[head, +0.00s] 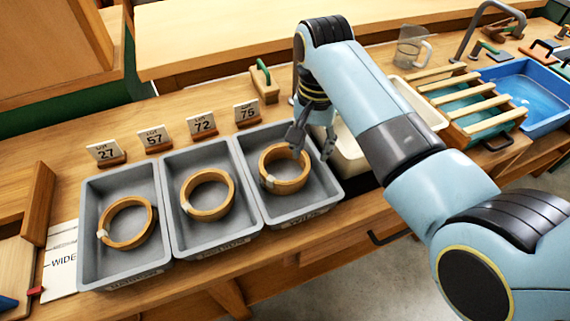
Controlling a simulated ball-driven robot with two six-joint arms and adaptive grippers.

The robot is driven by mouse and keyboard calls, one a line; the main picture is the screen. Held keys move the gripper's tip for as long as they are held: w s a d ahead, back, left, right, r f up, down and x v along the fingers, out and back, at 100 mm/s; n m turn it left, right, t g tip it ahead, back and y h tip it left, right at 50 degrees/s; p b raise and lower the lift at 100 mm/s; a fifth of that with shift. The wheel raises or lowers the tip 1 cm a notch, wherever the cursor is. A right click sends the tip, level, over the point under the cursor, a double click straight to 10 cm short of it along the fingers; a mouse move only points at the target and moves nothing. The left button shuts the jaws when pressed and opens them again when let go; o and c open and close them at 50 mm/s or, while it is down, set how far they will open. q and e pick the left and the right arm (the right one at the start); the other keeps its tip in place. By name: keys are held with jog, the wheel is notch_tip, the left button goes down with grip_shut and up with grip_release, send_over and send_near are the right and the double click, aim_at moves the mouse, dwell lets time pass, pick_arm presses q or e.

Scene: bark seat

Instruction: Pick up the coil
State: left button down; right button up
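Three tan coils, each with a pale tag, lie in three grey trays on the wooden bench. The left coil (151,226) is in the left tray (92,262), the middle coil (227,196) in the middle tray (183,240), and the right coil (291,185) in the right tray (322,190). My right gripper (314,155) points down over the right tray, at the upper right of the right coil. Its fingers are spread apart with nothing between them. One finger overlaps the coil's edge in the picture; I cannot tell if it touches. My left gripper is not in view.
Lot cards, including card 75 (247,112), stand behind the trays. A white basin (418,101) lies partly behind my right arm, with a slatted rack (467,107) and a blue water basin (531,92) beyond. A clear jug (409,47) stands at the back.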

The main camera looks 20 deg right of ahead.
aim_at(306, 170)
jog(key=f, duration=0.7)
jog(key=shift+w+a, duration=0.15)
jog(key=shift+a, duration=0.1)
jog(key=shift+c, duration=0.4)
grip_shut()
